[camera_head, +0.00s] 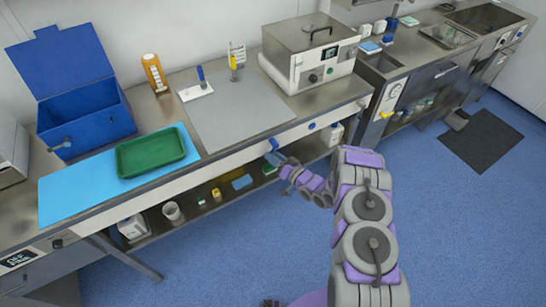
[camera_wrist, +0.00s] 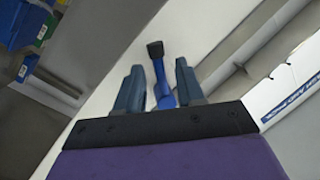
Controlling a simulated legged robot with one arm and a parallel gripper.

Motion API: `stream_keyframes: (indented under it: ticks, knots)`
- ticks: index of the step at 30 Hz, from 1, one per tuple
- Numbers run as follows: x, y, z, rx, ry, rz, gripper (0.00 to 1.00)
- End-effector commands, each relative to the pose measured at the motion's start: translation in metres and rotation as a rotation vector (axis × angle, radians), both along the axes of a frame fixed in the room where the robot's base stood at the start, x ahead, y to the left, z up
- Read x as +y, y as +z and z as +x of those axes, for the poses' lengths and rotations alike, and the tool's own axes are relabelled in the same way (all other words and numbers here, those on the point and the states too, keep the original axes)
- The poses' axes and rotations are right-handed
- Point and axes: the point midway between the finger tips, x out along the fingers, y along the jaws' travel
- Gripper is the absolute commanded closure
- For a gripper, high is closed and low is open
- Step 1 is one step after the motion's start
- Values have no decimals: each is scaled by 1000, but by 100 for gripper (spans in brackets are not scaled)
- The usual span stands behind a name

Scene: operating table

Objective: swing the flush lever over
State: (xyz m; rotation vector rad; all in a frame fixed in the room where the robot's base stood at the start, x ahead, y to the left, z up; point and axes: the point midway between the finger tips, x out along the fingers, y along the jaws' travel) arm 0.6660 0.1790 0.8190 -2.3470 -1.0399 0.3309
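A blue lever with a black end (camera_wrist: 160,72) is in the middle of the wrist view, against the white front panel. My gripper (camera_wrist: 160,75) is open, with one finger on each side of the lever and gaps visible between. In the head view, my gripper (camera_head: 279,158) is at the front panel of the bench, below the grey mat. A small blue part, seemingly the lever (camera_head: 273,143), shows just above it. The lever's base is partly hidden by the gripper.
The bench carries a green tray (camera_head: 150,152), a blue box (camera_head: 84,118) and a lidded steel bath (camera_head: 309,50). A blue knob (camera_head: 312,126) and a yellow lever (camera_head: 386,114) are farther right. A lower shelf (camera_head: 205,207) holds small items. Blue floor is clear in front.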

Motion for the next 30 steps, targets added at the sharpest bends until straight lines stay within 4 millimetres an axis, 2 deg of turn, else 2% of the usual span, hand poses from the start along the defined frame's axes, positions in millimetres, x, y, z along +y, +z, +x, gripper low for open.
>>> stream_keyframes:
  ticks: [5,13,25,30]
  knots:
    - [6,1,7,-3,-1,3,62]
    - [6,1,8,-1,-1,3,62]
    - [8,1,7,-1,0,1,100]
    - [8,0,7,0,1,1,100]
